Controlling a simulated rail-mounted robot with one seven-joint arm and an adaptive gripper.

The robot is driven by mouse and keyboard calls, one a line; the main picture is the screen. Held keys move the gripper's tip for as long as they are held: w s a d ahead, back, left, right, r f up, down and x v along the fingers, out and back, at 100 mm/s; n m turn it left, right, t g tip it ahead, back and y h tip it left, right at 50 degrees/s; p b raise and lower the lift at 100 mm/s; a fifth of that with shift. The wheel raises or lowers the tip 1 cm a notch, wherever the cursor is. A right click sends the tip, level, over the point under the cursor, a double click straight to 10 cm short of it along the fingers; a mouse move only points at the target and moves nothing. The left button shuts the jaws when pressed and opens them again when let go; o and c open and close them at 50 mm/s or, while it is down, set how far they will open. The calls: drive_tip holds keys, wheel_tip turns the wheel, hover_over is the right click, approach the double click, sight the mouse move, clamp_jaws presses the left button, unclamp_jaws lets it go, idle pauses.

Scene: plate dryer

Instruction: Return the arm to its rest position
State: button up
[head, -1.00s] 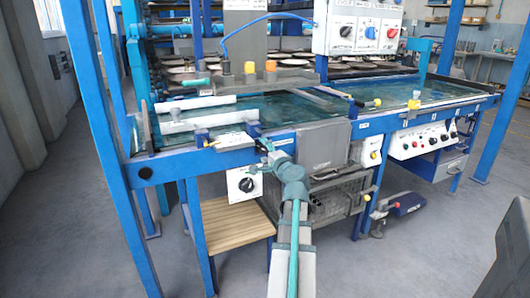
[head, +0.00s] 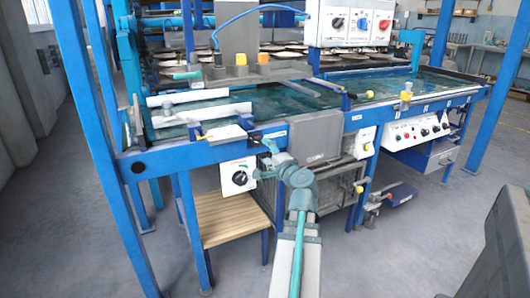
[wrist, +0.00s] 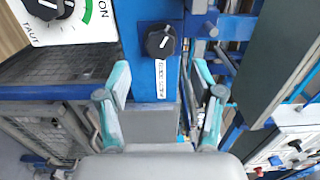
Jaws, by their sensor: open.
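My gripper (wrist: 160,88) is open and empty in the wrist view, with its two teal-and-grey fingers apart. Between and beyond them are a blue post (wrist: 145,65) and a black knob (wrist: 160,41). In the head view my arm (head: 300,195) reaches up from the bottom centre and bends left towards the front of the plate dryer (head: 190,152). The gripper end is small there, near the white dial panel (head: 238,178), and its fingers are hard to make out. I cannot tell whether it touches anything.
A grey box (head: 315,140) and wire-mesh basket sit right of the arm. A wooden shelf (head: 225,218) is low on the left. A control panel (head: 420,130) is at the right. Blue uprights (head: 100,130) stand at the sides. Floor is open in front.

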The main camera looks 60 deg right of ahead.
drive_tip(key=a+f+n+g+y, duration=0.65)
drive_tip(key=a+f, duration=0.75)
drive_tip(key=f, duration=0.4)
drive_tip(key=a+f+n+g+y, duration=0.65)
drive_tip(key=a+f, duration=0.75)
drive_tip(key=f, duration=0.3)
drive_tip(key=s+a+f+n+g+h, duration=0.3)
drive_tip(key=s+a+f+n+g, duration=0.2)
drive_tip(key=s+a+f+g, duration=0.5)
drive_tip(key=s+a+f+n+g+h, duration=0.2)
drive_tip(key=s+a+f+n+g, duration=0.35)
drive_tip(key=s+a, duration=0.8)
wheel_tip(320, 180, up, 16)
drive_tip(key=a+t+p, duration=0.2)
drive_tip(key=t+p, duration=0.4)
drive_tip(key=p, duration=2.6)
drive_tip(key=shift+w+a+r, duration=0.15)
drive_tip(key=shift+w+a, duration=0.15)
drive_tip(key=shift+w, duration=0.15)
